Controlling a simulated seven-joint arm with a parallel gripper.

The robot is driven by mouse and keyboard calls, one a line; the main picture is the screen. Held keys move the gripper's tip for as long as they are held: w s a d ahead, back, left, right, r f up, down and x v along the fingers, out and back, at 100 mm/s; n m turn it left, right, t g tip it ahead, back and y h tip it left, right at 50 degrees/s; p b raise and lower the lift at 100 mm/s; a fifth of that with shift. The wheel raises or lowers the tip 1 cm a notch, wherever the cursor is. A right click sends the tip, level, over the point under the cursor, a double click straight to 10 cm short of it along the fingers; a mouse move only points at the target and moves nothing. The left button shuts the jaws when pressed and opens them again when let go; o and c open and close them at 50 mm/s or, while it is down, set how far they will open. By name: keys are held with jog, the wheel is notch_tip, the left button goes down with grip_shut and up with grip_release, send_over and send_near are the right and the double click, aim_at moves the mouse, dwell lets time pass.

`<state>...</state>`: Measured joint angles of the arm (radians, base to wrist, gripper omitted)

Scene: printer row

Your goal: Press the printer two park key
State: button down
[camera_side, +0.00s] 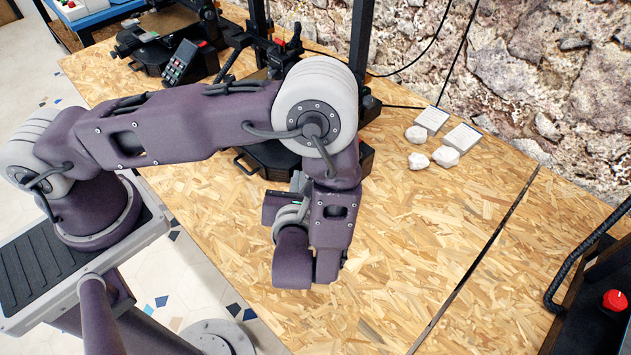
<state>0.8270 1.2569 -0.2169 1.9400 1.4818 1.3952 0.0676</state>
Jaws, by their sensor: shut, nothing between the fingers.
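The left printer (150,52) has a small keypad (181,62) with a teal screen and red and pale keys, in plain view. The nearer printer (262,160) is partly covered by my arm, and I see no number on either. A dark piece with a small greenish patch (274,205) shows beside my wrist; I cannot tell whether it is a keypad. No park key can be made out. My wrist hangs low in front of the nearer printer, and my gripper's fingers are hidden behind it.
Two pale tiles (431,119) and several whitish lumps (418,161) lie near the rough stone wall (540,70). A dark machine with a red knob (615,299) stands at the right. The bench's front middle (420,230) is bare, crossed by a dark seam. Cables hang at the back.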

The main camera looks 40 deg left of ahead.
jog(key=shift+w+f, duration=0.7)
jog(key=shift+f, duration=0.15)
jog(key=shift+w+f, duration=0.65)
jog(key=shift+f, duration=0.2)
dwell(0.7)
jog(key=shift+w+f, duration=0.25)
jog(key=shift+f, duration=0.05)
